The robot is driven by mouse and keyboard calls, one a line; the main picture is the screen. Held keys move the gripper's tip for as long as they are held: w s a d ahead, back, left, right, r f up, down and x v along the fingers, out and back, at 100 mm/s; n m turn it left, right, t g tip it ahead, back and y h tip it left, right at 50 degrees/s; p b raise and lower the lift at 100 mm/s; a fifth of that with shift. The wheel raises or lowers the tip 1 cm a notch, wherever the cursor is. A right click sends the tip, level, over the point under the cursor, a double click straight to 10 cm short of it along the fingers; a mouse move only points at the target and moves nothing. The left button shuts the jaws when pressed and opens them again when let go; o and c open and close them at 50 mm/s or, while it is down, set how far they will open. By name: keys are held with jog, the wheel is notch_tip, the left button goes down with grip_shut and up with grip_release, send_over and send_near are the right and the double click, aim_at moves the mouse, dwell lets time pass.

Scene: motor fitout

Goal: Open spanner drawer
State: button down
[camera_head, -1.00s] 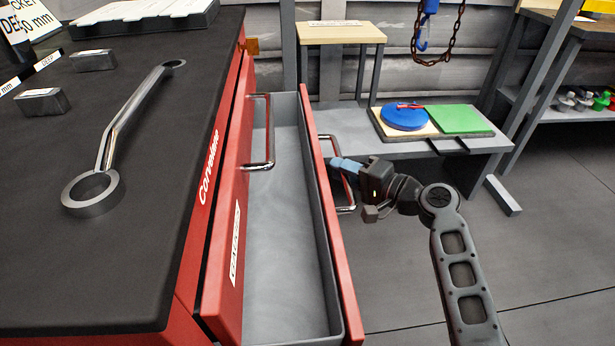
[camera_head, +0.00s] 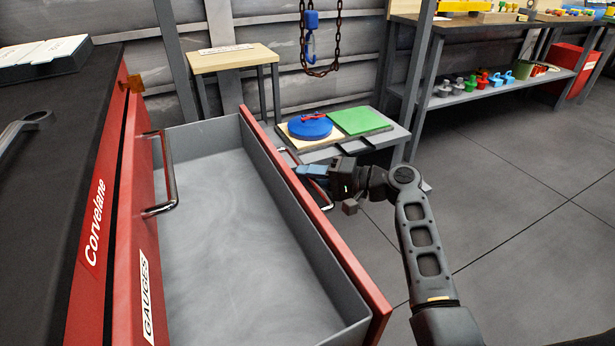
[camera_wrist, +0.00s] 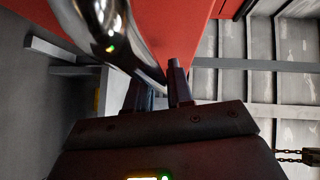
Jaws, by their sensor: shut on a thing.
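The open drawer (camera_head: 250,235) is a grey, empty box with a red front (camera_head: 310,205), pulled well out of the red cabinet. No label shows on its front from here. My gripper (camera_head: 305,171) is at the outer side of that front, shut on the drawer's chrome handle (camera_head: 318,190). In the wrist view the handle (camera_wrist: 120,40) runs down to between the dark fingers, beside the red front. A closed drawer above, labelled GAUGES (camera_head: 148,300), has its own chrome handle (camera_head: 168,180). A spanner (camera_head: 25,128) lies on the black cabinet top, partly out of view.
A low grey bench (camera_head: 385,148) holds a blue disc (camera_head: 310,128) and a green plate (camera_head: 358,121) just beyond my gripper. A hook on a chain (camera_head: 312,45) hangs behind. Grey floor (camera_head: 520,220) is clear to the right.

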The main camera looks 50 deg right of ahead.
jog(key=c, duration=1.1)
grip_release()
jog(key=v, duration=0.7)
jog(key=shift+s+p, duration=0.35)
jog(key=shift+p, duration=0.1)
jog(key=shift+d, duration=0.15)
